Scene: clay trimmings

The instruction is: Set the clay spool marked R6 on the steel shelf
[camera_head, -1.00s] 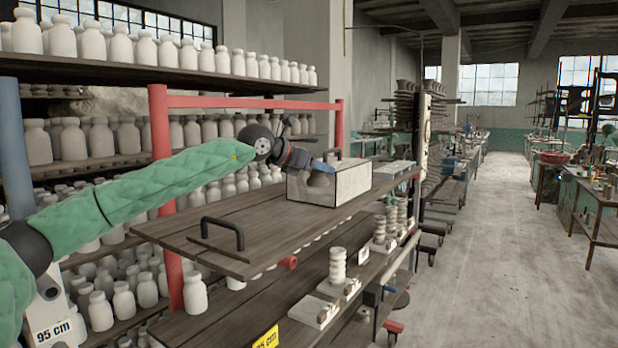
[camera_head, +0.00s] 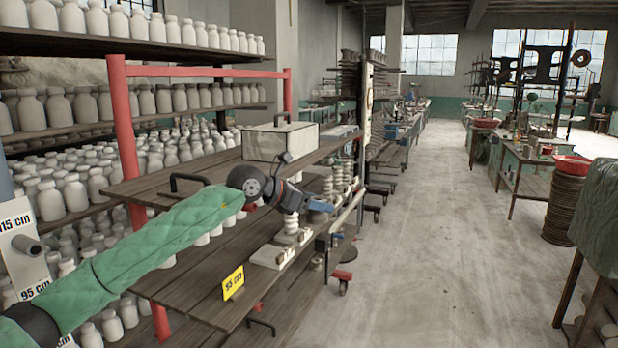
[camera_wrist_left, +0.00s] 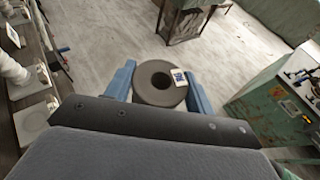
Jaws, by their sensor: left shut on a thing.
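My left gripper (camera_head: 316,206) is shut on a dark grey clay spool. In the left wrist view the spool (camera_wrist_left: 152,96) is a thick ring with a round central hole, held between the blue fingers (camera_wrist_left: 160,88). A small white label (camera_wrist_left: 179,76) with a dark mark is on its upper face, too small to read. The gripper is out past the right edge of the wooden-topped rack (camera_head: 190,242), with the floor beneath in the wrist view. I cannot tell which surface is the steel shelf. My right gripper is not in view.
A pale box with a handle (camera_head: 270,143) stands on the rack's upper board. White ribbed pieces on square plates (camera_head: 272,257) line its lower board. The concrete aisle (camera_head: 430,270) at right is clear.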

